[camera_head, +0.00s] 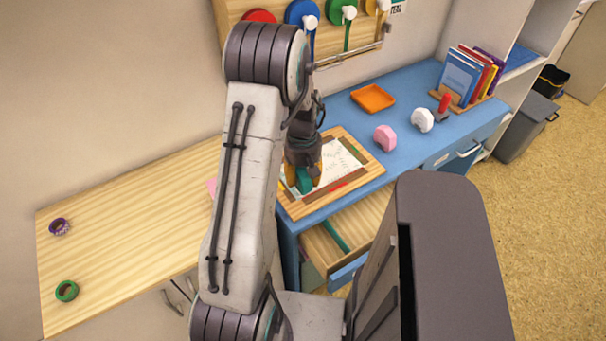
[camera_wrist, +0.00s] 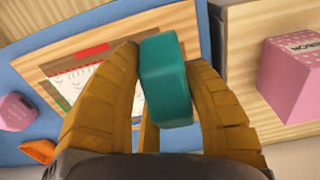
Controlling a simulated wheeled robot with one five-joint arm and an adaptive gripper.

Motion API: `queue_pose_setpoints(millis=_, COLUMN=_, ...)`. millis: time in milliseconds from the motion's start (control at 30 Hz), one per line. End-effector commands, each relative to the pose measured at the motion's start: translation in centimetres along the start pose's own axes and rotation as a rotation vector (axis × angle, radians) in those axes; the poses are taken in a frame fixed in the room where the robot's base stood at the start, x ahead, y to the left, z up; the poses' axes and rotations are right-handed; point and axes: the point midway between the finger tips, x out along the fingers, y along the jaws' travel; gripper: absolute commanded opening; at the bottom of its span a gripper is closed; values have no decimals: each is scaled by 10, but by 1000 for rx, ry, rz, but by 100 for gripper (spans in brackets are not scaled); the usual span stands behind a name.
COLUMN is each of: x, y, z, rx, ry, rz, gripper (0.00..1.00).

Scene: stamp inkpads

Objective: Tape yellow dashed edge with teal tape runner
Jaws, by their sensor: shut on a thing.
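My gripper (camera_head: 303,177) is shut on the teal tape runner (camera_head: 305,181), over the wooden board (camera_head: 366,176) on the blue desk. In the wrist view the teal tape runner (camera_wrist: 166,80) sits between the two yellow-brown fingers. The board carries a white sheet (camera_head: 340,160) with brown borders and red and green edge strips. The sheet is partly hidden by my gripper and arm. I cannot make out a yellow dashed edge in either view. I cannot tell whether the runner touches the sheet.
Pink (camera_head: 385,138) and white (camera_head: 422,120) tape runners, an orange tray (camera_head: 372,98) and a book rack stand on the blue desk. An open drawer (camera_head: 345,238) juts out below. Purple (camera_head: 59,227) and green (camera_head: 66,291) tape rolls lie on the wooden table. A pink box (camera_wrist: 292,75) shows in the wrist view.

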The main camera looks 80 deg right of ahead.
Motion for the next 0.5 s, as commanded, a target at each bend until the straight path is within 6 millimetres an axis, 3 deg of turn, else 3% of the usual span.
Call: queue_pose_setpoints(millis=500, x=22, y=0, z=0, rx=0, ry=-1, rz=-1, gripper=13)
